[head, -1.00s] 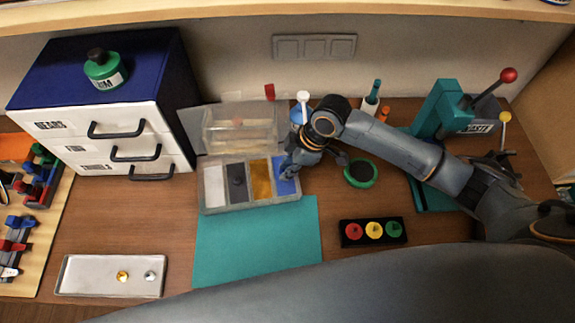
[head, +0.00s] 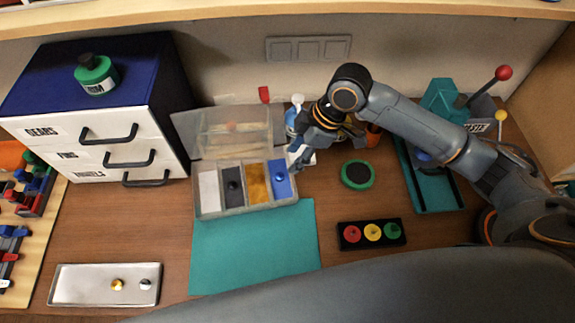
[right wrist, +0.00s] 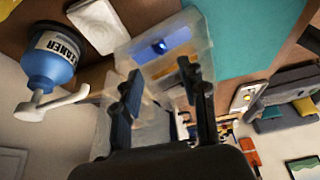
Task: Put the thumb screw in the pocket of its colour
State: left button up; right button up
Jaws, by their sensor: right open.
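A clear box (head: 240,212) with its lid open has white, dark, yellow and blue pockets in a row. A blue thumb screw (head: 281,174) lies in the blue pocket (head: 278,188); the right wrist view also shows the screw (right wrist: 160,46). A small dark piece (head: 234,185) is in the dark pocket. A gold screw (head: 117,285) and a silver screw (head: 146,284) lie in the white tray (head: 80,285). My right gripper (head: 299,160) is open and empty, just behind and right of the blue pocket. Its two fingers (right wrist: 163,95) are apart in the right wrist view. My left gripper is not in view.
A blue bottle (right wrist: 48,62) labelled "CLEANER" stands close to the right gripper. A green-rimmed round dish (head: 358,174), a panel with red, yellow and green buttons (head: 371,233) and a teal mat (head: 250,250) lie nearby. A drawer cabinet (head: 70,145) stands left of the box.

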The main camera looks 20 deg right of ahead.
jog(key=shift+v, duration=2.05)
